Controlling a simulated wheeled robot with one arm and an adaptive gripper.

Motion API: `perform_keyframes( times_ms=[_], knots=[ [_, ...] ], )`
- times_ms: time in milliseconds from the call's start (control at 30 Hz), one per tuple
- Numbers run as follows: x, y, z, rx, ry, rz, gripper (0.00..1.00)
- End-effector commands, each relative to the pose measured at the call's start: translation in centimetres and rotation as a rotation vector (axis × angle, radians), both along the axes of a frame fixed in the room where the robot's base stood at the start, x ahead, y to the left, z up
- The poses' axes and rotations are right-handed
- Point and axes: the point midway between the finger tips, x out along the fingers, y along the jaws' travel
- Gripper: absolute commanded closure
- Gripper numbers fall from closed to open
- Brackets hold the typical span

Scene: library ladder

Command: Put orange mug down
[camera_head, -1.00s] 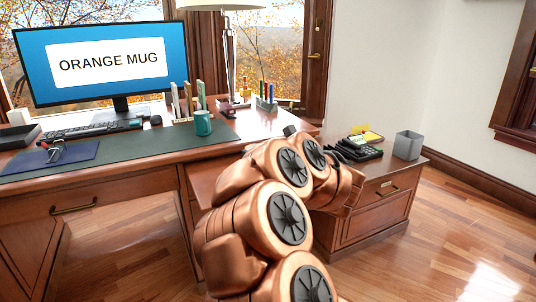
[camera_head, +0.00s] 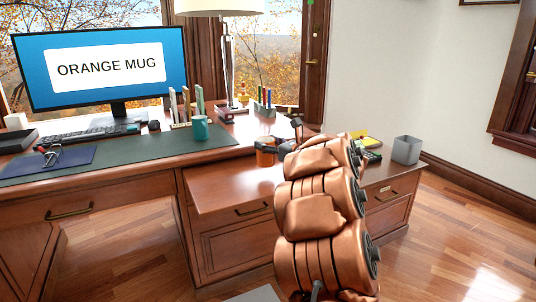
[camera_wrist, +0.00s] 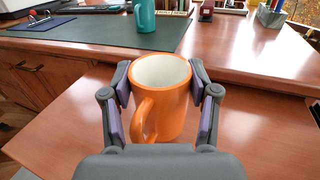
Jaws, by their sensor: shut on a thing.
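The orange mug (camera_wrist: 163,95) is upright between the fingers of my gripper (camera_wrist: 163,90) in the wrist view, its handle toward the camera. The fingers are shut on its sides. In the head view the orange mug (camera_head: 265,151) shows small, partly hidden by my gripper (camera_head: 275,148), over the right end of the desk and its lower side surface (camera_head: 225,186). I cannot tell whether its base touches wood. The monitor (camera_head: 110,68) reads "ORANGE MUG".
A teal mug (camera_head: 200,128) stands on the green desk mat (camera_head: 110,151). Pen holders and a lamp (camera_head: 227,60) are behind it. A grey bin (camera_head: 407,149) and a phone stand on the right cabinet. The lower wooden surface looks bare.

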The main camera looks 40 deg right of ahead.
Motion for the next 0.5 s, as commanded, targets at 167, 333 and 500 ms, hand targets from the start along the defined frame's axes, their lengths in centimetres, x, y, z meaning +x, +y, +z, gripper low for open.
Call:
perform_keyframes(
  times_ms=[167,333,500],
  knots=[
    [0.1,-0.1,-0.9,0.001,-0.001,-0.001,0.85],
    [0.1,-0.2,-3.1,0.003,-0.002,0.0,0.85],
    [0.1,-0.1,-3.5,-0.001,-0.002,0.0,0.85]
  ],
)
